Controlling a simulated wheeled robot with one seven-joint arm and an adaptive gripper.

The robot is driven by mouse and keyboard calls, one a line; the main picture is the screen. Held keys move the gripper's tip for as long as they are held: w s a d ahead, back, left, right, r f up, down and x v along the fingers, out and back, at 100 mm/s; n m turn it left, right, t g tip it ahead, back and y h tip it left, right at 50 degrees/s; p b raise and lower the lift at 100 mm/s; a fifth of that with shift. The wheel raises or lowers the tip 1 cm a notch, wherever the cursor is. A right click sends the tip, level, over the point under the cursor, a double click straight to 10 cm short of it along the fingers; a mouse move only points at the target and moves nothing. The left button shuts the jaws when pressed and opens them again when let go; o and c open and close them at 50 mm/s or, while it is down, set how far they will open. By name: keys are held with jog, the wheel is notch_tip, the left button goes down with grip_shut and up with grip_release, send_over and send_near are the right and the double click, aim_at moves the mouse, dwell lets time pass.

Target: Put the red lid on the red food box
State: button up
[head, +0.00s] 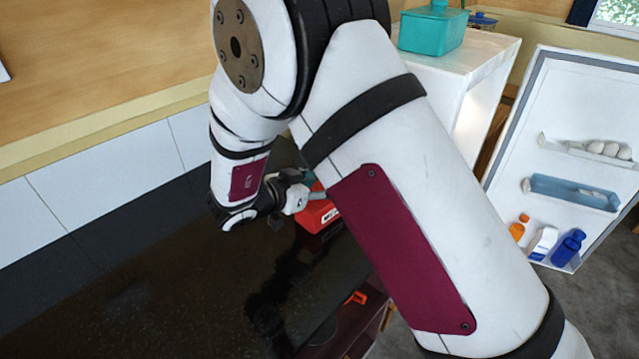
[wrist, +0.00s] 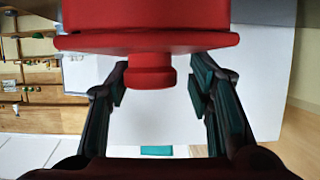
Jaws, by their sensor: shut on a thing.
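The red food box (head: 316,217) stands on the dark counter, partly hidden by my arm in the head view. In the wrist view the box's red body (wrist: 150,14) fills the top edge. The red lid (wrist: 145,42) shows as a wide rim right against the box, with its knob (wrist: 151,78) pointing down in that picture. The lid is lined up with the box; whether it is fully seated I cannot tell. In the head view my gripper (head: 306,188) is at the box's top.
The black counter (head: 140,280) is mostly clear left of the box. A white cabinet (head: 485,65) with a teal box (head: 432,30) on top stands behind. An open fridge door (head: 570,150) with eggs and bottles is at the right. An orange object (head: 356,298) lies lower down.

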jog(key=o, duration=1.1)
jog(key=shift+f, duration=0.1)
